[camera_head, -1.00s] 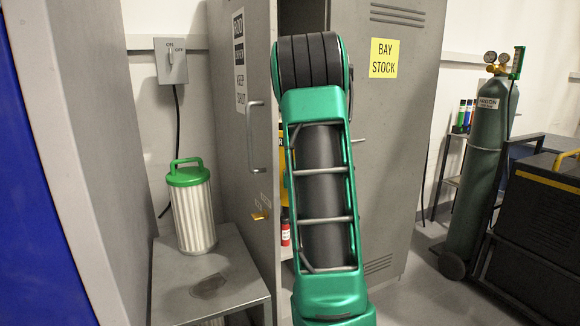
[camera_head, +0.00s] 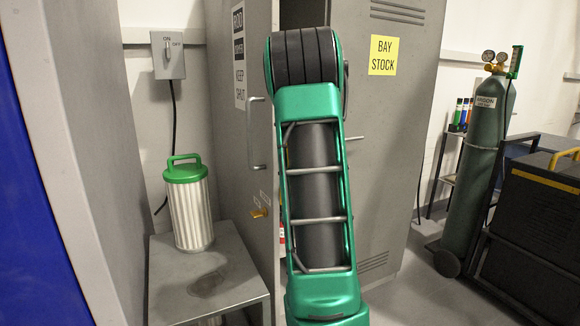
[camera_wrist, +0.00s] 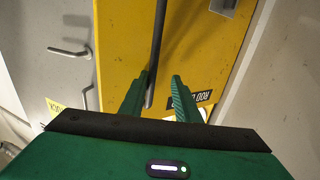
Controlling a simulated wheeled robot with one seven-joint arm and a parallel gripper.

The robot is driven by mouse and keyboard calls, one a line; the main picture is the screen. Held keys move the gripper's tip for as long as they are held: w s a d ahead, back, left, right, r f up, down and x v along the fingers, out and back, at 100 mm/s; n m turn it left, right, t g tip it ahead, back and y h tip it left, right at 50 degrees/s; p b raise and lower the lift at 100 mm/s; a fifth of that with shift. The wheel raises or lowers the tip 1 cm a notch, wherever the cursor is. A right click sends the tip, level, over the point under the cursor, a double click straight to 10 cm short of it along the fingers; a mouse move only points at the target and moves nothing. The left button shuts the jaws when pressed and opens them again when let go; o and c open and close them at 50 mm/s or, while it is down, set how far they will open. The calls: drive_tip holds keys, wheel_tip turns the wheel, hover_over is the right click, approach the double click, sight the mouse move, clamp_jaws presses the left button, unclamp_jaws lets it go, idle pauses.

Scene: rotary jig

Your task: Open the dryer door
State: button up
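In the wrist view a yellow panel (camera_wrist: 205,45), apparently the dryer's front, bears a dark label (camera_wrist: 203,96) whose upside-down text seems to begin with "ROD". A long dark bar handle (camera_wrist: 159,40) stands out along it. My gripper (camera_wrist: 162,78) is open, with its green fingers at either side of the bar's end. The bar lies close against the left finger, with a gap to the right one. I cannot tell whether they touch. In the head view my arm hides the gripper and the dryer.
A grey locker door (camera_head: 228,170) with a handle stands open left of my arm. The other locker door (camera_head: 385,150) reads "BAY STOCK". A green-topped canister (camera_head: 188,205) stands on a metal stand (camera_head: 215,285). A gas cylinder (camera_head: 485,150) and dark cart (camera_head: 530,230) are at right.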

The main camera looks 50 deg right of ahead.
drive_tip(key=shift+s+r, duration=0.1)
drive_tip(key=shift+s, duration=0.15)
drive_tip(key=v, duration=0.7)
drive_tip(key=shift+a, duration=0.3)
drive_tip(key=shift+w, duration=0.1)
drive_tip(key=shift+c, duration=0.6)
